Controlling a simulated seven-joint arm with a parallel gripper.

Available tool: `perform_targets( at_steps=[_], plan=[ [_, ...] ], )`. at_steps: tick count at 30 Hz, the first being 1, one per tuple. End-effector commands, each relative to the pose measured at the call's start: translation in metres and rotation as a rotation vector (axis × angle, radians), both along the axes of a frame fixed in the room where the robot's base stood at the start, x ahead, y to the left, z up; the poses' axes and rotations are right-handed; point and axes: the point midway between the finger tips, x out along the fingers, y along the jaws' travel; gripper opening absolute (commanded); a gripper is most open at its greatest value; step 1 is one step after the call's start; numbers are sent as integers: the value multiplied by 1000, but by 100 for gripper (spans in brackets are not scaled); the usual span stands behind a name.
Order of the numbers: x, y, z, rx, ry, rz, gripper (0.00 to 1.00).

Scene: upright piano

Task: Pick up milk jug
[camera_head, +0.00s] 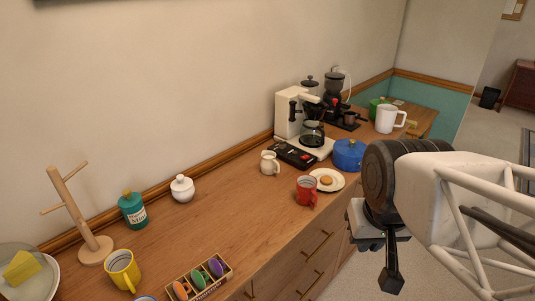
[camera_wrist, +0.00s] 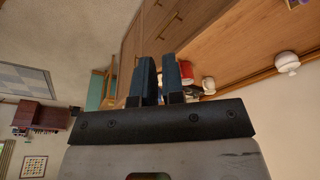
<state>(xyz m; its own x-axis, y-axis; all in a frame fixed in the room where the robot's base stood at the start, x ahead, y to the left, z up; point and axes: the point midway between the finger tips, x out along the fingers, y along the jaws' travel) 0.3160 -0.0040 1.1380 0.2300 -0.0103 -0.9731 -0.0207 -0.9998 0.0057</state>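The milk jug is most likely the small cream jug (camera_head: 269,162) with a handle, standing upright on the wooden counter in the head view. It stands in front of the black tray by the coffee machine. I cannot make it out surely in the wrist view. My gripper (camera_head: 390,275) hangs over the floor in front of the counter, right of the jug and well apart from it. In the wrist view its two dark fingers (camera_wrist: 158,62) have a narrow gap between them, with nothing held there.
A red mug (camera_head: 306,190), a plate with a biscuit (camera_head: 334,183) and a blue pot (camera_head: 348,154) stand right of the jug. The coffee machine (camera_head: 290,112) is behind it. A white lidded bowl (camera_head: 182,189) is to the left, with bare counter between.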

Motion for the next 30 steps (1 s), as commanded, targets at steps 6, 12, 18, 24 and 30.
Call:
perform_targets(
  at_steps=[6, 12, 18, 24, 30],
  plan=[
    [0, 0, 0, 0, 0, 0, 43],
    [0, 0, 0, 0, 0, 0, 74],
    [0, 0, 0, 0, 0, 0, 81],
    [2, 0, 1, -2, 1, 7, 81],
    [17, 2, 6, -15, 10, 72, 81]
  ],
)
